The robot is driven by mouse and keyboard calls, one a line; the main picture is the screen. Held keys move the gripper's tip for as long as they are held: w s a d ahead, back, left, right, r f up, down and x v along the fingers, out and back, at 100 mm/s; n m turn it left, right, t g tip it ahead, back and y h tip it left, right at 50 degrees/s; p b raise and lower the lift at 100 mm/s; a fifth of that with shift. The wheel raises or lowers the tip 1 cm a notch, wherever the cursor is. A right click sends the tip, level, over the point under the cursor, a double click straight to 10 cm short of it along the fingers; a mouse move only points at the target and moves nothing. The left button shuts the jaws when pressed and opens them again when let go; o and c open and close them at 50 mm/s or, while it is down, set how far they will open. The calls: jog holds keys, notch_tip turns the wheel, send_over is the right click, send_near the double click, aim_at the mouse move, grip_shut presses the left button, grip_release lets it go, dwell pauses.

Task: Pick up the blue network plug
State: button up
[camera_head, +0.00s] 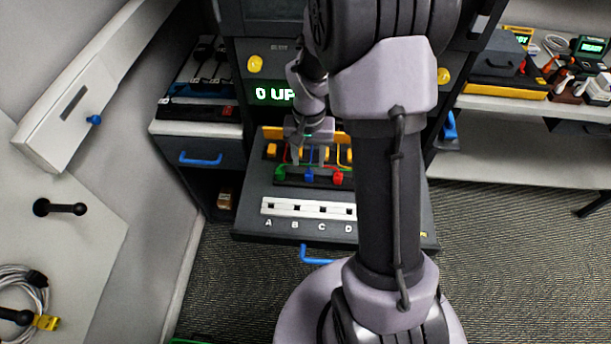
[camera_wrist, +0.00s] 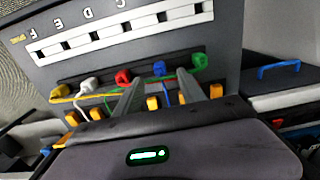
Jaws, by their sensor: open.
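The blue network plug (camera_head: 309,175) sits in a dark rack on the grey shelf, between a green plug (camera_head: 280,172) and a red plug (camera_head: 338,178). In the wrist view the blue plug (camera_wrist: 159,69) shows between the lines of my two fingers, near their tips. My gripper (camera_head: 310,160) is open just behind the plug in the head view. It also shows in the wrist view (camera_wrist: 158,78), with nothing held. Whether a finger touches the plug I cannot tell. A blue cable runs back from the plug between the fingers.
A white strip (camera_head: 285,208) with lettered sockets lies in front of the rack. White (camera_wrist: 88,84) and yellow (camera_wrist: 60,92) plugs stand in the same row. Colored cables run to orange blocks behind. My arm hides the right part in the head view.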

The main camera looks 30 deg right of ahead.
aim_at(309, 172)
notch_tip(309, 172, down, 3)
jog(key=shift+r+b, duration=0.1)
jog(key=shift+b, duration=0.25)
jog(key=f+b, duration=0.1)
jog(key=f, duration=0.1)
jog(key=f+b, duration=0.1)
jog(key=f, duration=0.2)
jog(key=shift+w+d+f+b, duration=0.2)
jog(key=shift+b, duration=0.2)
jog(key=shift+r, duration=0.1)
grip_shut()
